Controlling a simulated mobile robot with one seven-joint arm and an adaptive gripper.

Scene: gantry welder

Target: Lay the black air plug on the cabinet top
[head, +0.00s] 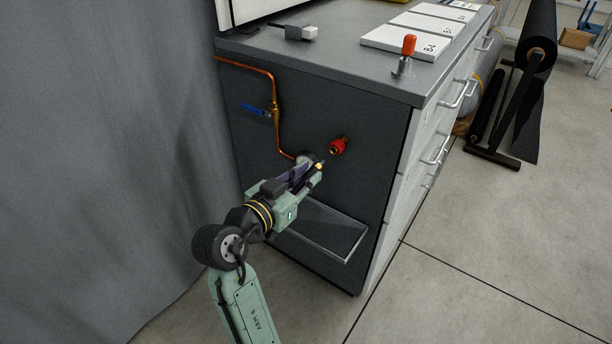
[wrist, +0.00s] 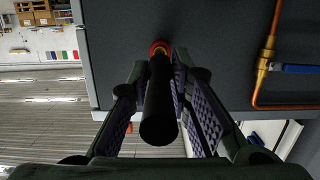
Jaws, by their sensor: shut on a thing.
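The black air plug (wrist: 159,105) is a dark cylinder between the two fingers of my gripper (wrist: 160,90), which is shut on it. In the head view my gripper (head: 312,170) is in front of the cabinet's dark end panel, with a small brass tip (head: 319,166) showing at its fingers. The red socket (head: 338,147) on that panel is just beyond and right of the tip, seemingly a little apart from it. In the wrist view the red socket (wrist: 159,46) lies behind the plug's far end, partly hidden. The grey cabinet top (head: 345,62) is above my gripper.
On the cabinet top are a grey block (head: 300,32), a red-handled clamp (head: 407,55) and white slabs (head: 408,40). The front left of the top is bare. A copper pipe (head: 276,130) with a blue valve lever (head: 253,109) runs left of the socket. A tray (head: 325,232) juts out below.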

